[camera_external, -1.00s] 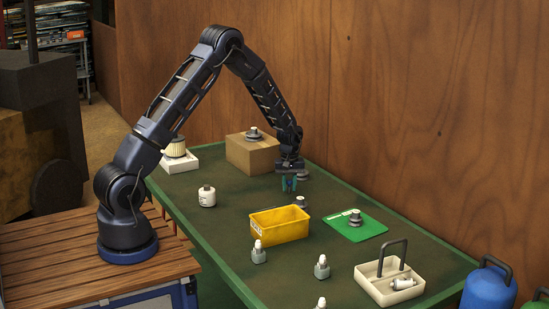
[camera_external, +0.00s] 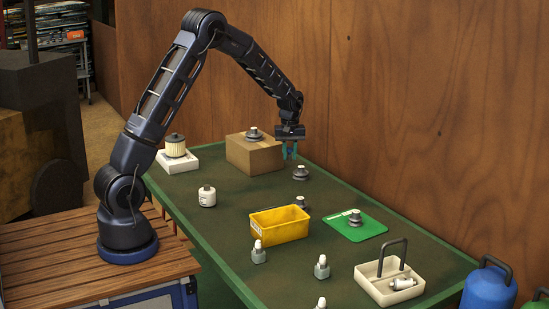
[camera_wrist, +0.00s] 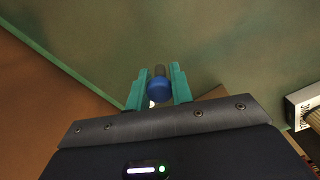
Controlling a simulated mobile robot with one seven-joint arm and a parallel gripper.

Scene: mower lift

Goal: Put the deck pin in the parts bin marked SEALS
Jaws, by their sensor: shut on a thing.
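My gripper (camera_external: 290,150) is at the far end of the table, raised beside the cardboard box. In the wrist view my gripper (camera_wrist: 158,88) has its teal fingers shut on a small pin with a blue head and dark shaft, which I take for the deck pin (camera_wrist: 159,88). The pin is hard to make out in the external view. A yellow parts bin (camera_external: 279,231) stands mid-table, nearer the camera than my gripper. It has a white label on its left end, too small to read. The bin's inside is only partly visible.
The cardboard box (camera_external: 253,157) carries a grey pulley-like part. A white tray (camera_external: 178,165) holds a filter. A wooden wall (camera_external: 420,120) runs behind.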

